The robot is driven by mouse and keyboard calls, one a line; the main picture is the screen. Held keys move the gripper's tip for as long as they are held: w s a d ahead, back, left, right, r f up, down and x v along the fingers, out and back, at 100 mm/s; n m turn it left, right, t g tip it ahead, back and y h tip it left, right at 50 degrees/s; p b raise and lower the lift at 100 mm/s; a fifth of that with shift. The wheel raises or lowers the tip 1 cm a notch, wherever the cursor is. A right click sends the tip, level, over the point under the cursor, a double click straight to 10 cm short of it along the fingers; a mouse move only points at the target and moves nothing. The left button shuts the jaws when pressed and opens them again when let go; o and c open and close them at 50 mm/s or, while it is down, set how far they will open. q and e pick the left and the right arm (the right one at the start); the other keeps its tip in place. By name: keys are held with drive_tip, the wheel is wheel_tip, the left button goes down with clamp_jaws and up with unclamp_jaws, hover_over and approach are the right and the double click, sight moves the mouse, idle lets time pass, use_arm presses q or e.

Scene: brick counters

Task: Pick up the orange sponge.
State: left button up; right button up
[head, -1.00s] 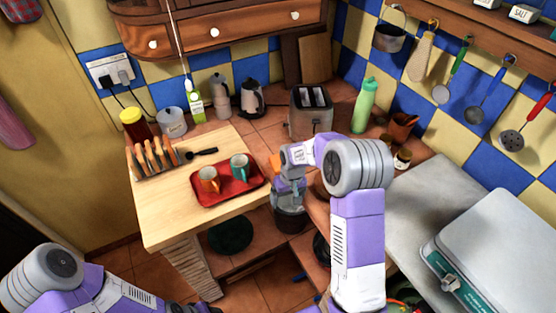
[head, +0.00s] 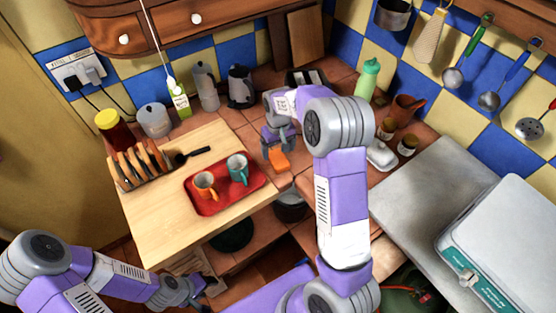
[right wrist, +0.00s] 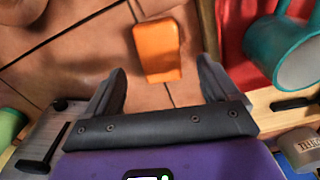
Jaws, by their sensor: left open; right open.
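The orange sponge (head: 279,160) lies on the tiled counter, just right of the red tray. In the right wrist view the sponge (right wrist: 158,50) lies ahead of and between the two open fingers, not touched by them. My right gripper (right wrist: 163,85) is open and empty; in the head view (head: 279,145) it hangs close beside the sponge, partly hidden by my own arm. My left gripper (head: 202,291) is low at the bottom of the head view, below the wooden board and away from the sponge.
The red tray (head: 222,208) with an orange mug (head: 205,184) and a teal mug (head: 237,167) stands close left of the sponge. A toaster (head: 305,76) is behind my right arm. A white dish (head: 381,155) and small jars stand to its right.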

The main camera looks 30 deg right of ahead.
sight(278, 157)
wheel_tip(278, 157, down, 4)
drive_tip(key=shift+w+f+b, duration=0.15)
drive_tip(key=shift+f+b, duration=0.05)
drive_tip(key=shift+b, duration=0.1)
drive_tip(key=shift+r, duration=0.1)
drive_tip(key=shift+c, duration=0.3)
drive_tip(key=c, duration=1.1)
drive_tip(key=shift+o, duration=0.2)
wheel_tip(278, 157, up, 10)
drive_tip(key=p, duration=0.1)
drive_tip(key=shift+p, duration=0.35)
